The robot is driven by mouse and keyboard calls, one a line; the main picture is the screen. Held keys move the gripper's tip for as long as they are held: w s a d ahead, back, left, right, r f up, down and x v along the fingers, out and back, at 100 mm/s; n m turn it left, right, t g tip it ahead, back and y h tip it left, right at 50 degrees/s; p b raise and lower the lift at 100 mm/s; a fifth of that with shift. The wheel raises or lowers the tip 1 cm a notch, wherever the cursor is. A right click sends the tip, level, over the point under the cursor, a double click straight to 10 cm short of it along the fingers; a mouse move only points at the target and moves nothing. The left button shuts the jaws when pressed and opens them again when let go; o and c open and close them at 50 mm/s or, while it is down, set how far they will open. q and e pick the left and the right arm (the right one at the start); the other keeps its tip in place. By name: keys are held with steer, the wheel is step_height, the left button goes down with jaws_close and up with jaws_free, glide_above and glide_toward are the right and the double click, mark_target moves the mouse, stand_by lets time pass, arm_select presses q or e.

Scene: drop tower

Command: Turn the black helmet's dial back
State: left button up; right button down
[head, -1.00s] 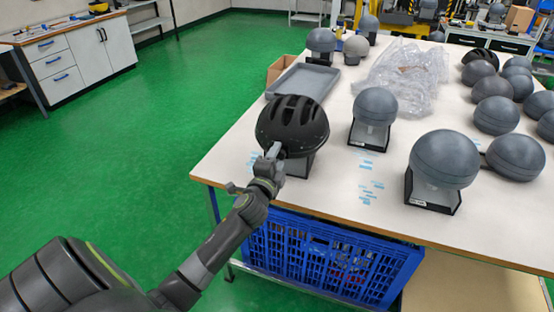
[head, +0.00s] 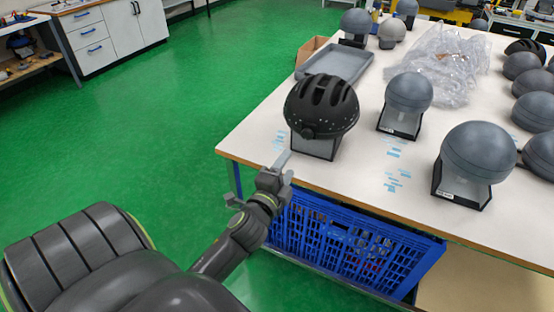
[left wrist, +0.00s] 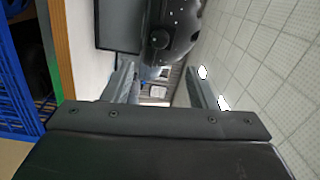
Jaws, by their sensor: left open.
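The black helmet (head: 320,100) sits on a stand (head: 315,148) near the front left of the table. Its round dial (head: 308,132) is on the near lower rim. My left gripper (head: 279,167) is just in front of and below the helmet, apart from it, at the table's edge. In the left wrist view, the open left gripper (left wrist: 160,88) has its two fingers apart with nothing between them. The helmet (left wrist: 184,20) and its dial (left wrist: 160,39) show beyond the fingertips, roughly between them. My right gripper is not in view.
Grey headforms on stands (head: 408,95) (head: 476,155) stand to the right on the table (head: 345,190). A grey tray (head: 335,62) and clear plastic wrap (head: 440,60) lie behind. A blue crate (head: 350,245) is under the table. Green floor is free at left.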

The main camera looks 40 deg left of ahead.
arm_select(q)
steer(key=v, duration=0.5)
stand_by(0.5)
